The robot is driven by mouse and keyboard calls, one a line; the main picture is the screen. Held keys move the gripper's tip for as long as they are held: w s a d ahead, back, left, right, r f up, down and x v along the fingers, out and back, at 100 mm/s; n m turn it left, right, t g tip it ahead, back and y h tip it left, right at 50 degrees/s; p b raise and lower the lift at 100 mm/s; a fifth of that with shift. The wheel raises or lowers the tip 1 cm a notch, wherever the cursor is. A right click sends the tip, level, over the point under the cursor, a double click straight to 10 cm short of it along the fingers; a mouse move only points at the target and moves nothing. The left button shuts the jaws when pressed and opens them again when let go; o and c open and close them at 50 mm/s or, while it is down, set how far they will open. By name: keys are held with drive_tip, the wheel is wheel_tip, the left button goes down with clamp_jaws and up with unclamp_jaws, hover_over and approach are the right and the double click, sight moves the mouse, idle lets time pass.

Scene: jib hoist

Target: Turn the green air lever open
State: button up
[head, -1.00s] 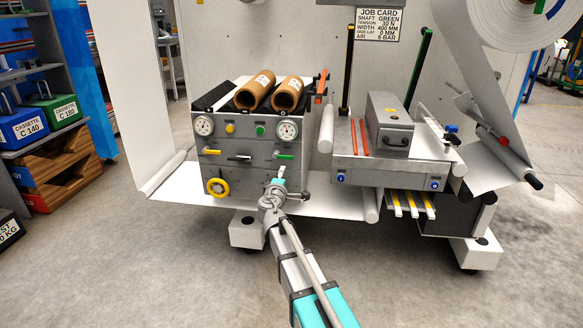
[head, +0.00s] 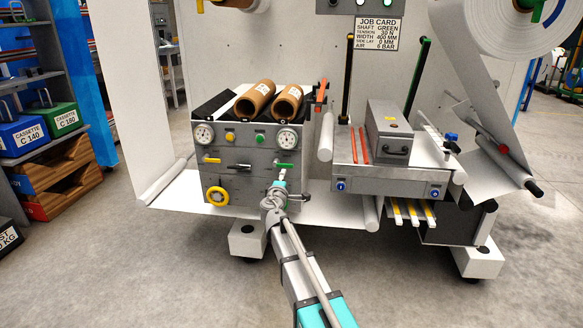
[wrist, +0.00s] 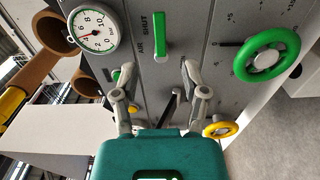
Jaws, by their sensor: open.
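The green air lever (head: 284,165) sits on the grey panel below the right gauge and lies level in the head view. In the wrist view the green lever (wrist: 160,37) runs upright in the picture, beside the words AIR and SHUT. My gripper (head: 280,177) is just below the lever in the head view. In the wrist view my gripper (wrist: 157,69) has its fingers spread and empty, and the lever lies beyond the fingertips, apart from them. A black lever (wrist: 172,106) shows between the fingers. The green handwheel (wrist: 267,55) is mostly hidden in the head view.
A pressure gauge (wrist: 93,27) is beside the lever. A yellow lever (head: 211,159) and a yellow handwheel (head: 217,196) are on the panel's left part. Cardboard cores (head: 256,101) lie on top. Floor in front is clear.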

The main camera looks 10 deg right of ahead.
sight(288, 166)
drive_tip(key=x, duration=1)
